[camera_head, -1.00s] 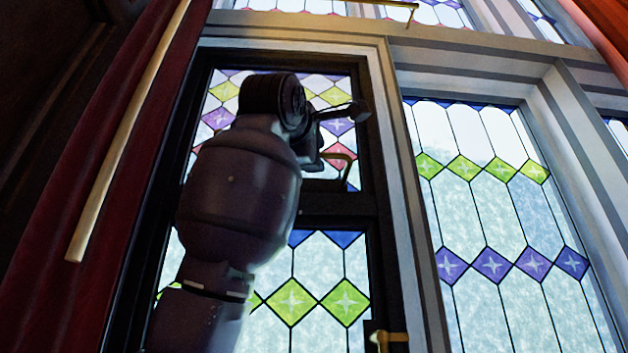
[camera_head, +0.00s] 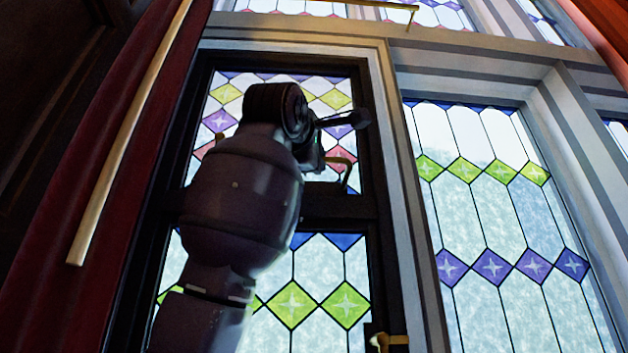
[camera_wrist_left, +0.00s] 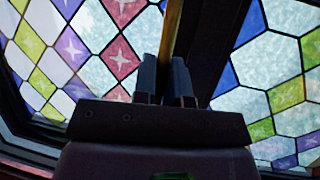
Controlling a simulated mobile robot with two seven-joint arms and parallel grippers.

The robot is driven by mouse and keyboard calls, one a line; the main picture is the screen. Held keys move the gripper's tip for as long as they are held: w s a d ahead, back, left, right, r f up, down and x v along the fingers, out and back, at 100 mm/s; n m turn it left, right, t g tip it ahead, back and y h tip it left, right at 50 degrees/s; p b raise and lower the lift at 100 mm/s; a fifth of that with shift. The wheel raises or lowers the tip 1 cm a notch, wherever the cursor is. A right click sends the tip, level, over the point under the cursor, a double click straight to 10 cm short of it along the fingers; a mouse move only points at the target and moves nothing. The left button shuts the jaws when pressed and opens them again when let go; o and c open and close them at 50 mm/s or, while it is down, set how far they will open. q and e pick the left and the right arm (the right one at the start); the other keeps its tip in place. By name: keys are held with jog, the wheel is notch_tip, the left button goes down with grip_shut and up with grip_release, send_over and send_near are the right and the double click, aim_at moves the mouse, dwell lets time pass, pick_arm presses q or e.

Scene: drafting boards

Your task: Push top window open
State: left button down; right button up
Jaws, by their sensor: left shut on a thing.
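The top window (camera_head: 338,133) is a dark-framed pane of coloured diamond glass in the upper part of the head view, partly hidden behind my left arm. A brass handle (camera_head: 348,170) runs along its lower part; its right end shows beside my arm. In the left wrist view, my left gripper (camera_wrist_left: 166,75) has its two dark fingers close around a brass bar (camera_wrist_left: 172,28) that runs up between them. I cannot tell how far the window stands open. My right gripper is not in view.
A lower window (camera_head: 318,270) with its own brass handle (camera_head: 388,341) is below. A large fixed stained-glass window (camera_head: 490,225) is to the right behind a pale frame. A dark red curtain (camera_head: 95,150) with a pale rod (camera_head: 130,135) hangs on the left.

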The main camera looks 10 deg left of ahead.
aim_at(321, 187)
pick_arm(q)
jog(key=w, duration=0.3)
jog(key=w+a+f, duration=0.1)
jog(key=shift+w, duration=0.4)
jog(key=c, duration=1.2)
grip_release()
jog(key=shift+s, duration=0.15)
jog(key=b+v, duration=0.4)
jog(key=v, duration=0.6)
jog(key=shift+s, duration=0.4)
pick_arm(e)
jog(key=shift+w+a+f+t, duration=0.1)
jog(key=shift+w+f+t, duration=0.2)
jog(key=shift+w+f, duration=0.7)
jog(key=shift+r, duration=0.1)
